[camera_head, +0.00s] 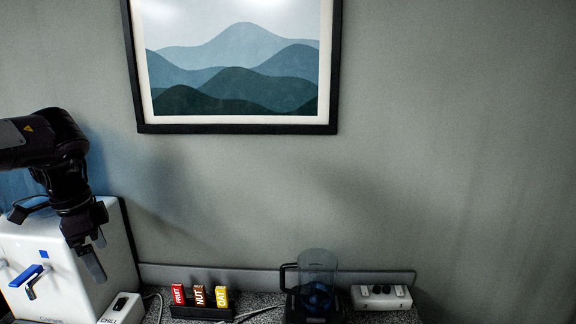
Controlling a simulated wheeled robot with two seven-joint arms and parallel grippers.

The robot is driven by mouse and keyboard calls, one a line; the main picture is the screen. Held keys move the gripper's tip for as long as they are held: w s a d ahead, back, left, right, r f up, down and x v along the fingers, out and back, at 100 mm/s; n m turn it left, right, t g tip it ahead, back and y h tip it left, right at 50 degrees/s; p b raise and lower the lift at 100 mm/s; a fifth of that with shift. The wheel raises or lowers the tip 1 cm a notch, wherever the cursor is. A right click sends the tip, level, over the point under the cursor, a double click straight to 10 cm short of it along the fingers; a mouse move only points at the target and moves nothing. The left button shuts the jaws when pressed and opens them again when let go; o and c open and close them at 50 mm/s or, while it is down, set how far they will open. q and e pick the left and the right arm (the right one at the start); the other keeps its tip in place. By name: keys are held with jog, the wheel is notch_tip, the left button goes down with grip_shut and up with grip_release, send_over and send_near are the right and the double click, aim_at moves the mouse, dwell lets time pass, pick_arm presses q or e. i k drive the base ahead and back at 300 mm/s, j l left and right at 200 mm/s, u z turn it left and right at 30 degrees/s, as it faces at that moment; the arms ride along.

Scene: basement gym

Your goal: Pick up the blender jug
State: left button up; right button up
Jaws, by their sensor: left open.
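The blender jug (318,268) is clear with a dark handle on its left side. It stands upright on a dark blender base (312,307) on the speckled counter, at the lower middle of the head view. My left gripper (96,254) comes in from the left and points downward. It is open and empty, in front of a white machine, well to the left of the jug and apart from it. My right gripper does not show.
A white machine (110,236) with a blue lever stands at the left. A rack of FRUIT, NUT and OAT bars (198,298) sits left of the blender. A white power strip (381,297) is just right of it. A framed picture (235,129) hangs above.

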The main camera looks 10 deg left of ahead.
aim_at(317, 268)
jog(key=k, duration=1)
